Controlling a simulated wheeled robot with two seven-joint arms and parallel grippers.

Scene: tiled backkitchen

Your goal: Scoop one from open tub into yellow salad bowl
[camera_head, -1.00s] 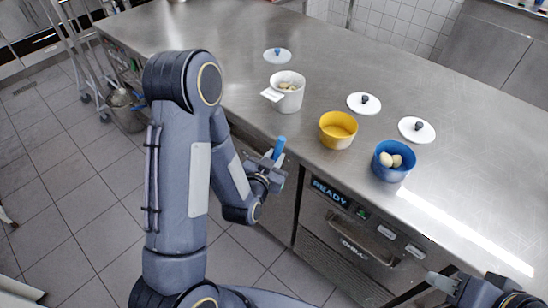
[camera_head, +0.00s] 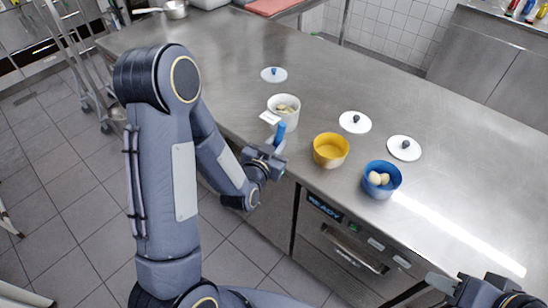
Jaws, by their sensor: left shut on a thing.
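The open white tub (camera_head: 283,122) stands near the counter's front edge with pale pieces inside and a white tab or label at its left. The yellow salad bowl (camera_head: 331,160) stands to its right and looks empty. My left gripper (camera_head: 275,156) is shut on a blue-handled tool (camera_head: 280,133), held upright just in front of the tub at the counter edge. The tool's working end cannot be made out. My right gripper (camera_head: 441,283) is at the lower right, partly in view, apart from the bowls; its jaws are unclear.
A blue bowl (camera_head: 382,188) holds pale, egg-like balls, right of the yellow bowl. A blue-knobbed lid (camera_head: 267,76) and two dark-knobbed lids (camera_head: 349,126) (camera_head: 397,153) lie behind. A pan (camera_head: 176,10) stands far back. The counter (camera_head: 450,185) is clear at right.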

